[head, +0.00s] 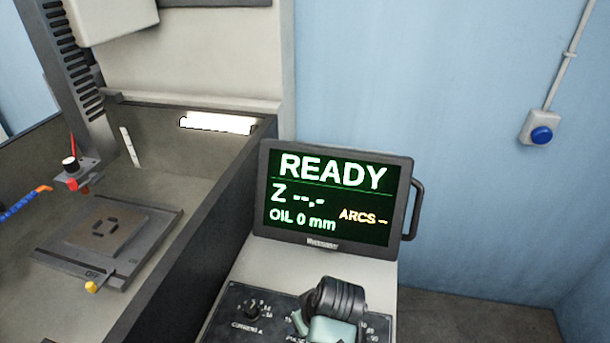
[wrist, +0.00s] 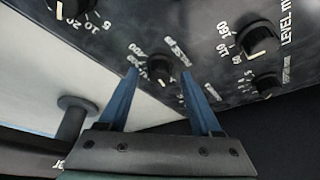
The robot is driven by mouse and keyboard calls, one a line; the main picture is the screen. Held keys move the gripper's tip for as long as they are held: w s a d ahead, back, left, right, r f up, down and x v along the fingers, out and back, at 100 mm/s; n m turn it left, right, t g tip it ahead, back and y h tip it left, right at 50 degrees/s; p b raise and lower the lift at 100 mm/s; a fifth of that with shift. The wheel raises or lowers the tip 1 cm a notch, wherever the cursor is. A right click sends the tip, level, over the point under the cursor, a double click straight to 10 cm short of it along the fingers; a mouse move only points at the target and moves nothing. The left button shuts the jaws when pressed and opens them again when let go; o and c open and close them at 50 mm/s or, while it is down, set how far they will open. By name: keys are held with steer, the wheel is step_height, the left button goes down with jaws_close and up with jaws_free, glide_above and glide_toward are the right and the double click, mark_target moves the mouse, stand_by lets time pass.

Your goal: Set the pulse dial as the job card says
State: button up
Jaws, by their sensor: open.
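The pulse dial (wrist: 161,66) is a small black knob on the dark control panel in the wrist view, with the white word PULSE and scale numbers around it. Its setting is too small to read. My gripper (wrist: 159,74) is open, its two blue fingers pointing at the panel. The dial shows between the fingertips, with gaps on both sides; I cannot tell how deep the fingers reach. In the head view my gripper (head: 332,326) is over the panel's right part and hides the pulse dial. I make out no readable job card in either view.
The current dial (head: 250,308) is left of my gripper. The wrist view also shows the level dial (wrist: 258,40) and another knob (wrist: 268,84) close by. A monitor (head: 335,200) reading READY stands behind the panel. The machine tank (head: 160,235) is at left, a blue wall button (head: 541,134) at right.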

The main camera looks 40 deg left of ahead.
steer(key=shift+f, duration=0.1)
jaws_close()
stand_by(0.3)
